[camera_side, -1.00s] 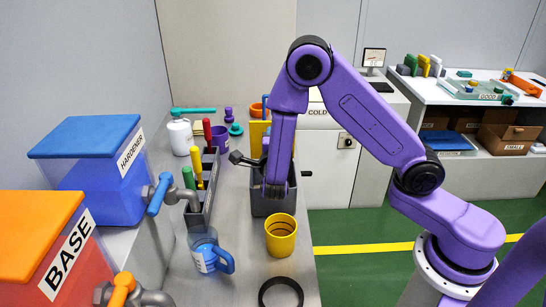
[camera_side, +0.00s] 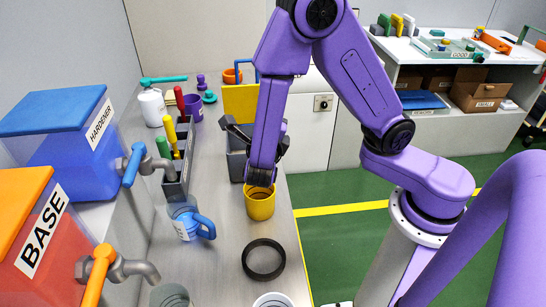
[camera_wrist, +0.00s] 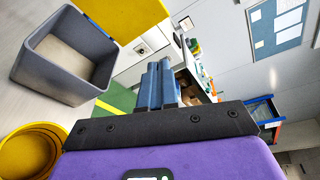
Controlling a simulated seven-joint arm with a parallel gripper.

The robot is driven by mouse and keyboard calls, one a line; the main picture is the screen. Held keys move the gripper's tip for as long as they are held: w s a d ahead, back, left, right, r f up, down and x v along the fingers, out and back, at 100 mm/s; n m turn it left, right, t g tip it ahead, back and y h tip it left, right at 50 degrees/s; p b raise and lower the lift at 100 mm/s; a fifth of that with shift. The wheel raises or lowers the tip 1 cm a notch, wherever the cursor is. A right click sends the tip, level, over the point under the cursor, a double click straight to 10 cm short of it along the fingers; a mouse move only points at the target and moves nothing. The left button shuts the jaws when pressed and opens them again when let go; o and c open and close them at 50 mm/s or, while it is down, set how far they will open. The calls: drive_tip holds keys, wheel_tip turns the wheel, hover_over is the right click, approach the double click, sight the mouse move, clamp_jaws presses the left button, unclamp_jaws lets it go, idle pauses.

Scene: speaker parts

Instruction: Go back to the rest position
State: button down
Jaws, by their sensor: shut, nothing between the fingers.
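My gripper is partly hidden behind my purple arm in the side view; its dark parts (camera_side: 232,126) show beside the arm, above the bench. In the wrist view its two blue-grey fingers (camera_wrist: 157,70) are together, with nothing held. The fingers point out past the bin toward the room, clear of any object. A yellow cup (camera_side: 260,208) stands on the bench below my arm. It also shows at the lower left of the wrist view (camera_wrist: 28,154). The grey bin (camera_wrist: 38,72) looks empty, with its yellow lid (camera_wrist: 125,14) raised.
A blue mug (camera_side: 189,222), black ring (camera_side: 263,259) and tool rack (camera_side: 178,180) stand on the bench (camera_side: 219,265). HARDENER (camera_side: 62,150) and BASE (camera_side: 40,235) containers with taps line the left. A shelf (camera_side: 440,62) stands behind at right, across open green floor.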

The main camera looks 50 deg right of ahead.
drive_tip(key=s+d+m+g+y, duration=0.4)
drive_tip(key=s+m+g+y, duration=0.25)
drive_tip(key=s+m, duration=0.7)
drive_tip(key=s+a+r+m+g+y, duration=0.1)
drive_tip(key=s+a+m+g+y, duration=0.1)
drive_tip(key=s+a+m+y, duration=0.2)
drive_tip(key=s+m+y, duration=0.3)
drive_tip(key=s+m, duration=0.1)
drive_tip(key=m, duration=0.4)
drive_tip(key=shift+a+r, duration=0.25)
drive_tip(key=shift+r, duration=0.05)
